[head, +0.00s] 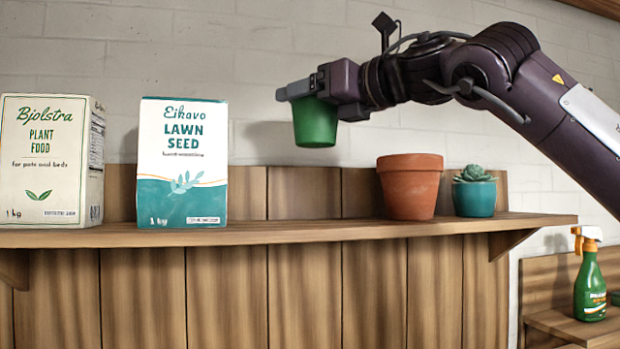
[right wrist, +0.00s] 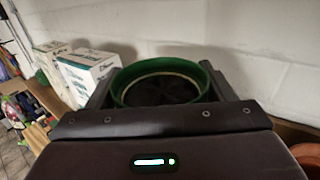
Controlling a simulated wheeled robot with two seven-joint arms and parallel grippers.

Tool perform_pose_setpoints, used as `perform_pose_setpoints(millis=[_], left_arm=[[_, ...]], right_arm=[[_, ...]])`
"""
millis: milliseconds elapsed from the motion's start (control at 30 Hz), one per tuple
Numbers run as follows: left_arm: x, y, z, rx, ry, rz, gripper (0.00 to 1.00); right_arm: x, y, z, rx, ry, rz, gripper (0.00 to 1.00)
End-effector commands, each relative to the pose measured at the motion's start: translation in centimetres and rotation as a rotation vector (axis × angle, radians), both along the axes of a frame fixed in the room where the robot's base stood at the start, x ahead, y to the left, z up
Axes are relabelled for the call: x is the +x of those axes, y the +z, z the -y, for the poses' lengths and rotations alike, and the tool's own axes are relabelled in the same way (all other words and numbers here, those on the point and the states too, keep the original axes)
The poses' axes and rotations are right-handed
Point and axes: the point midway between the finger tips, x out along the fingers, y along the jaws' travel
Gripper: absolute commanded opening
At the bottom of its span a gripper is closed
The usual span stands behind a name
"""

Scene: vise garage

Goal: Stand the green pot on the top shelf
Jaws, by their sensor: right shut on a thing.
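The green pot (head: 316,124) is held upright by my right gripper (head: 298,92), in the air above the top shelf (head: 300,234). In the right wrist view the green pot (right wrist: 160,84) sits between the two fingers, its round rim facing the camera and its inside dark. The pot's base is clear of the shelf board, over the gap between the lawn seed box and the terracotta pot. My left gripper is not in either view.
On the shelf stand a plant food box (head: 45,160), a lawn seed box (head: 182,165), a terracotta pot (head: 409,187) and a succulent in a teal pot (head: 475,195). The middle stretch of shelf is free. A spray bottle (head: 590,280) stands lower right.

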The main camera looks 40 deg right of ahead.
Motion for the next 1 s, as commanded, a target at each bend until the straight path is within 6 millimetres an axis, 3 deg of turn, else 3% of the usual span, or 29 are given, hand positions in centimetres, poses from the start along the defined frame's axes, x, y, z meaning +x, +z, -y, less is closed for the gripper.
perform_pose_setpoints(millis=[100,200,400,533,767,967,1000], left_arm=[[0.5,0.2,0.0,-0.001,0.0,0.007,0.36],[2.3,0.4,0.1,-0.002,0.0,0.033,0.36],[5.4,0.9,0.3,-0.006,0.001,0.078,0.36],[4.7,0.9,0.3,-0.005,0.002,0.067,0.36],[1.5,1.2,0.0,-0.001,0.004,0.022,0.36],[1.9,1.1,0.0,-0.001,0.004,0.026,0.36],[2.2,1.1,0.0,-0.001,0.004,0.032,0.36]], right_arm=[[0.0,-3.3,0.0,0.003,0.006,-0.001,0.45],[0.0,-5.3,0.0,0.004,0.004,0.001,0.45],[0.1,-7.5,0.1,0.002,0.0,0.001,0.45],[0.1,-8.9,0.0,0.003,0.003,0.0,0.45],[0.1,-11.2,0.0,0.001,0.001,0.001,0.45],[0.2,-11.5,0.1,0.0,-0.001,-0.002,0.45],[0.2,-11.5,0.1,0.0,-0.001,-0.004,0.77]])
